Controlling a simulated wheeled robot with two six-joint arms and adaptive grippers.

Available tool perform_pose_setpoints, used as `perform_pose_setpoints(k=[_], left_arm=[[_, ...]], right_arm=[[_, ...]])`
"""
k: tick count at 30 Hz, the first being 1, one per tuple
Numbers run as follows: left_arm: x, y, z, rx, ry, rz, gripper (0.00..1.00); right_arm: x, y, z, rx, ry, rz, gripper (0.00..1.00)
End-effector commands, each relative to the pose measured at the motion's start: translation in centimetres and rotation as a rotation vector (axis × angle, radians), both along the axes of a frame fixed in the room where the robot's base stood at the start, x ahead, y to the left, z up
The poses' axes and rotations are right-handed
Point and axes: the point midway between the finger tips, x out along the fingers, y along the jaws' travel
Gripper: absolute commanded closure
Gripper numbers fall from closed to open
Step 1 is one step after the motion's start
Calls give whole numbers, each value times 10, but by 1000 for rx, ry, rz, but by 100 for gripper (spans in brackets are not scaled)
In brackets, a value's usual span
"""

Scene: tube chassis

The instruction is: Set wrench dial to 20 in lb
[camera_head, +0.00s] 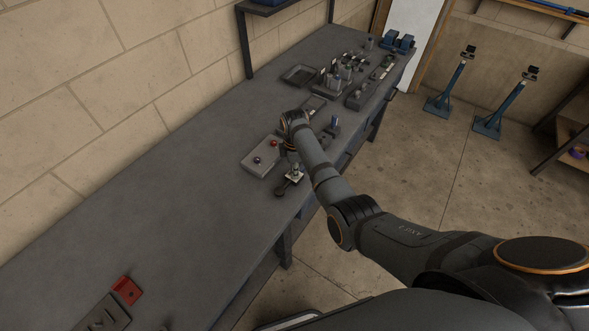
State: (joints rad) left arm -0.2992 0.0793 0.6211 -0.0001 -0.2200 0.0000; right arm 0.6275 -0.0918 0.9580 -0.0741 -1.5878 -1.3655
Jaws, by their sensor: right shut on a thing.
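My right gripper (294,168) points down at the front edge of the workbench, just right of a grey plate. It is shut on a small dark tool, which looks like the wrench (286,186); part of the tool shows below and beside the fingers. The fingers and wrist hide most of it, and its dial and scale marks are too small to read. My left gripper is out of view.
The grey plate (259,158) carries a red knob (274,143) and a dark knob. Trays and several small tools crowd the bench's far end. A red block (126,290) lies near left. The bench (150,215) between is clear. Blue stands (494,118) stand on the floor.

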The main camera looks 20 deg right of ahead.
Motion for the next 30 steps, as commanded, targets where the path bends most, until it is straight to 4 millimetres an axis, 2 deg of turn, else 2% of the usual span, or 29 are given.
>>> perform_pose_setpoints(k=[30], left_arm=[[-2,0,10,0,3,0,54]], right_arm=[[1,0,1,-1,-2,-127,100]])
